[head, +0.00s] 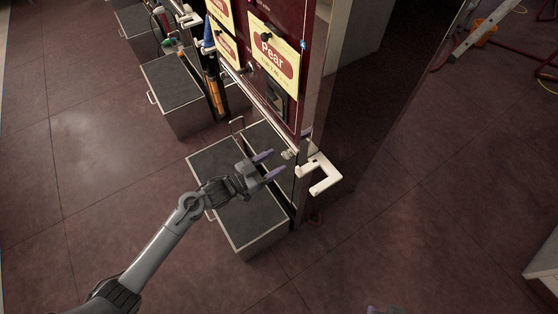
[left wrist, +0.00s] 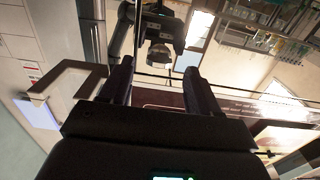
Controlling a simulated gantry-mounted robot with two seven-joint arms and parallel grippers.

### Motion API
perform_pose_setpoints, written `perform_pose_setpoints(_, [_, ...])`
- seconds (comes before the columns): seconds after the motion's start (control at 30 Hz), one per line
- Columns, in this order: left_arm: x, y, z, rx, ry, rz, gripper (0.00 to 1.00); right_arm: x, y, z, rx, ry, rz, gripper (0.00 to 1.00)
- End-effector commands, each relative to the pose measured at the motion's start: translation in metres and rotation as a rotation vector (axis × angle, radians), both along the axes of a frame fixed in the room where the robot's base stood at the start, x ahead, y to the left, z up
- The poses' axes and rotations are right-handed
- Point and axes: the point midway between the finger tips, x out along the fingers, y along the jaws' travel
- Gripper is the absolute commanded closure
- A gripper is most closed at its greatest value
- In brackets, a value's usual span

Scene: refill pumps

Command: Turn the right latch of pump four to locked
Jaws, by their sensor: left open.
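A white L-shaped handle (head: 320,175) sticks out from the lower corner of the pump cabinet with the Pear sign. I cannot tell its lock state. A small pale metal fitting (head: 288,154) sits just left of it. My left gripper (head: 268,165) is open and empty, its two purple fingers pointing at this corner, a little short of the fitting and left of the handle. In the left wrist view, a pale angular handle (left wrist: 65,75) lies left of the open fingers. A bit of what seems my right gripper (head: 385,310) shows at the bottom edge of the head view; its fingers are unclear.
A dark-topped metal box (head: 240,215) stands below my left gripper, and another (head: 175,85) farther back. The Pear sign (head: 272,55) is on the red cabinet face. A dark panel (head: 375,100) stands right of the handle. The tiled floor (head: 430,215) at right is mostly clear.

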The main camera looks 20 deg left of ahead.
Motion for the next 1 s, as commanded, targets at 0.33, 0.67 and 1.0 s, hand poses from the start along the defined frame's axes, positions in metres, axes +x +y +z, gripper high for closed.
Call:
perform_pose_setpoints(0.33, [0.020,-0.014,-0.001,-0.001,0.001,0.000,0.38,0.000,-0.001,-0.008,-0.005,-0.001,0.003,0.57])
perform_pose_setpoints(0.67, [0.021,-0.015,0.000,-0.001,0.001,0.000,0.47,0.000,0.000,-0.007,0.002,-0.002,-0.002,0.57])
perform_pose_setpoints(1.0, [0.020,-0.014,0.000,-0.001,0.001,0.000,0.94,0.000,0.001,-0.007,0.006,-0.002,-0.004,0.57])
